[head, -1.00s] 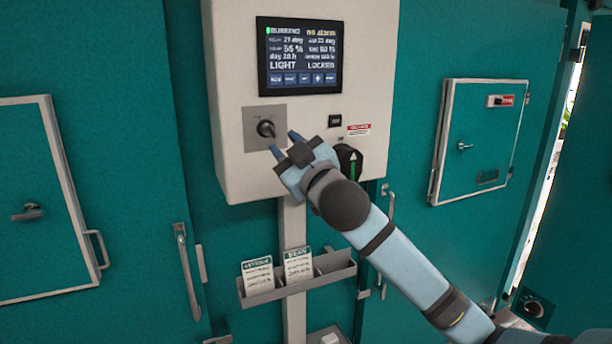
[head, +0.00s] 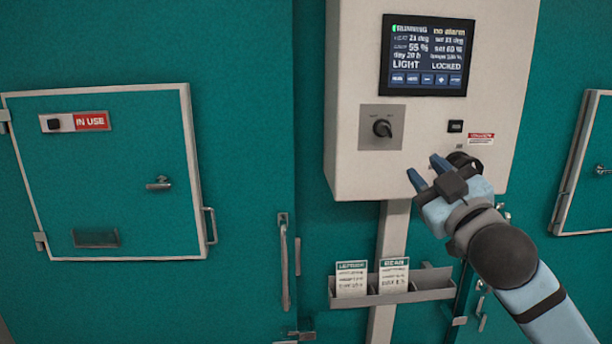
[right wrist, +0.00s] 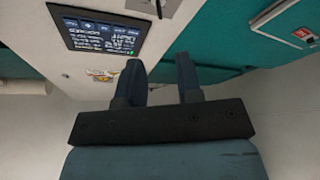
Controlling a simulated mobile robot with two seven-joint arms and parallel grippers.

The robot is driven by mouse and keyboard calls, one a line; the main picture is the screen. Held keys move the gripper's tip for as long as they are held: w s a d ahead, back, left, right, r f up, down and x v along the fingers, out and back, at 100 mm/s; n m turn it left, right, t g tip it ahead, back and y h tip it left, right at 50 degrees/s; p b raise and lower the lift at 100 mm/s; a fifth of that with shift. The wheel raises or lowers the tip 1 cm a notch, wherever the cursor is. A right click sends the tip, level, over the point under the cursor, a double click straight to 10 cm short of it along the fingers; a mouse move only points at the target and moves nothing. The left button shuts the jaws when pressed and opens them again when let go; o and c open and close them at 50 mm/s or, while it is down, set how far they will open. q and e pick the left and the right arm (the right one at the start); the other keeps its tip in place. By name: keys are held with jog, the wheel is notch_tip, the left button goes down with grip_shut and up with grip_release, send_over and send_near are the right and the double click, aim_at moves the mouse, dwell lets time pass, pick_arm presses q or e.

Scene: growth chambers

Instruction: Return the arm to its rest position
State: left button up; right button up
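My right gripper (head: 424,167) is open and empty, its two blue fingers apart. It is in front of the lower part of the white control box (head: 350,175), below and to the right of the black selector knob (head: 383,128), and clear of it. In the right wrist view the same gripper (right wrist: 158,75) shows two separate fingers with nothing between them, and the box's screen (right wrist: 100,36) lies beyond to the left. The screen (head: 427,55) reads RUNNING, no alarm, LIGHT and LOCKED. A dark round switch (head: 462,160) is partly hidden behind the gripper. My left gripper is out of view.
A grey rack (head: 440,284) with two cards (head: 351,279) hangs below the box on a post. A teal door (head: 110,175) with an IN USE sign (head: 92,121) is at left, with a vertical handle (head: 284,262) beside it. Another small door (head: 590,170) is at right.

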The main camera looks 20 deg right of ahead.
jog(key=w+a+f+g+y, duration=0.1)
jog(key=a+f+g, duration=0.2)
jog(key=f, duration=1.3)
jog(key=a+f+g+y, duration=0.1)
jog(key=a+f+g, duration=0.15)
jog(key=f, duration=1.25)
jog(key=s+a+f+m+g, duration=0.1)
jog(key=s+a+f, duration=0.2)
jog(key=s+f, duration=0.3)
jog(key=s+a+f+m+g+y, duration=0.1)
jog(key=s+a+f+g, duration=0.1)
jog(key=s+f, duration=0.5)
jog(key=s+a+f+m+g+y, duration=0.1)
jog(key=s+a+f, duration=0.3)
jog(key=f, duration=1)
jog(key=shift+s+a+f+g, duration=0.35)
jog(key=shift+s+g, duration=0.3)
jog(key=shift+s, duration=0.55)
